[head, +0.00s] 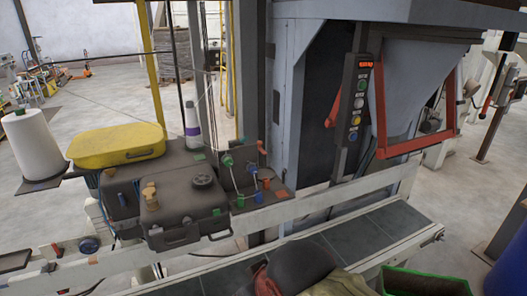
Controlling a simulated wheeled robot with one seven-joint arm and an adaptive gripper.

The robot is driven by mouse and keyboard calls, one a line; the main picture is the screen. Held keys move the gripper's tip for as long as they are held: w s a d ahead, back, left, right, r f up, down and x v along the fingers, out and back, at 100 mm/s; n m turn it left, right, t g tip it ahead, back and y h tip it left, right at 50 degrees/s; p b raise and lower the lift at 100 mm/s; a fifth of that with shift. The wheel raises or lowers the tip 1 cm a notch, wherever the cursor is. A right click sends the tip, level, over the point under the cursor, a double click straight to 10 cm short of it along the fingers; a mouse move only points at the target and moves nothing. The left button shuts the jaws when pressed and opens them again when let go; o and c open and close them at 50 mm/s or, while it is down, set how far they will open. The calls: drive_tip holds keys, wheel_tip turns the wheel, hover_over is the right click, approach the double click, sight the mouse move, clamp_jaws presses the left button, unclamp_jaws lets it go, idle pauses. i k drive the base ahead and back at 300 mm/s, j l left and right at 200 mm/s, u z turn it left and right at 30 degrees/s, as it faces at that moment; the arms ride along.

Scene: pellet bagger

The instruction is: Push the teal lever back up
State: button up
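My gripper is not in view, and nothing is seen touching these parts.
A conveyor (370,235) runs along the front. A dark rounded shape and a green bin (425,283) are at the bottom. A button panel (355,105) and red frame (412,145) hang at right. A white thread cone (33,145) stands far left.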

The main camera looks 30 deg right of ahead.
sight(239, 142)
drive_tip(key=k+l+u, duration=0.1)
drive_tip(key=k+l, duration=1.55)
drive_tip(key=k, duration=0.2)
drive_tip(key=i+j, duration=2)
drive_tip(key=i, duration=0.2)
